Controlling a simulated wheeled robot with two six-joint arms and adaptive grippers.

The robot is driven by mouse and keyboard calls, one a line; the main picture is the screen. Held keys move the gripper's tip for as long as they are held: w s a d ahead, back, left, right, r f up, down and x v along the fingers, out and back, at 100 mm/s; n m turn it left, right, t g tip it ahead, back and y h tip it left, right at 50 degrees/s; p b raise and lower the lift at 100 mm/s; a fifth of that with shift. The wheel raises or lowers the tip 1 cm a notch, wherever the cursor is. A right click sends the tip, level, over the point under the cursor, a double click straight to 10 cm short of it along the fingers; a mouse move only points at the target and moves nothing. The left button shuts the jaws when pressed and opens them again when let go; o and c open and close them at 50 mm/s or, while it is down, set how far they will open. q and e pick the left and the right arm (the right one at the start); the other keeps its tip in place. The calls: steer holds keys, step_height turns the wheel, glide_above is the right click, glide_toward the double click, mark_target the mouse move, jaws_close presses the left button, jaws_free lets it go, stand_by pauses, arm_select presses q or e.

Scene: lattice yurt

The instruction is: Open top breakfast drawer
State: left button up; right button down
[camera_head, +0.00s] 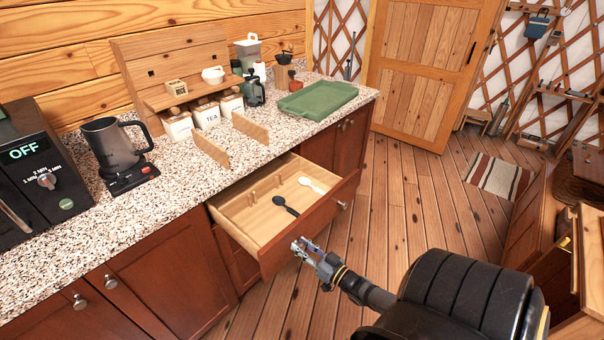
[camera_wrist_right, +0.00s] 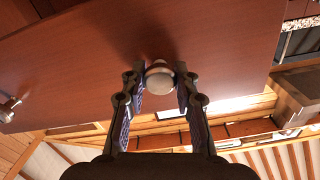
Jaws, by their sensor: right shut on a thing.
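The top drawer (camera_head: 262,230) is pulled well out of the counter, its wooden inside showing. It holds a black spoon (camera_head: 285,205) and a white spoon (camera_head: 312,185). My right gripper (camera_head: 303,246) is at the left part of the drawer's red-brown front. In the right wrist view, the drawer front (camera_wrist_right: 110,60) fills the upper part, and the gripper's fingers (camera_wrist_right: 159,88) are shut on a round metal knob (camera_wrist_right: 158,76). A second knob (camera_head: 342,205) on the right part of the front is free. My left gripper is out of view.
The granite counter (camera_head: 185,185) carries a dark kettle (camera_head: 113,145), a black machine reading OFF (camera_head: 35,165), a wooden shelf with canisters (camera_head: 205,110) and a green tray (camera_head: 318,100). Closed cabinet doors (camera_head: 160,285) flank the drawer. Wooden floor (camera_head: 400,205) is clear beyond the drawer.

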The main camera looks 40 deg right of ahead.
steer(key=c, duration=1)
jaws_free()
steer(key=s, duration=0.8)
steer(key=s+d, duration=0.1)
steer(key=s, duration=0.3)
steer(key=s+f+g+h, duration=0.2)
steer(key=s+f+g, duration=0.15)
steer(key=f, duration=0.65)
steer(key=s+f+g+h, duration=0.15)
steer(key=f+g, duration=0.25)
steer(key=f, duration=0.6)
steer(key=s+a+f+g, duration=0.3)
steer(key=s+f, duration=0.2)
steer(key=s+a+f+n+g, duration=0.1)
steer(key=s+a+f+g, duration=0.2)
steer(key=s+a+f, duration=0.1)
steer(key=s+a+f+n+g+y, duration=0.1)
steer(key=s+a+f+g, duration=0.2)
steer(key=s+f, duration=0.4)
steer(key=shift+s+a, duration=0.45)
steer(key=shift+a, duration=0.25)
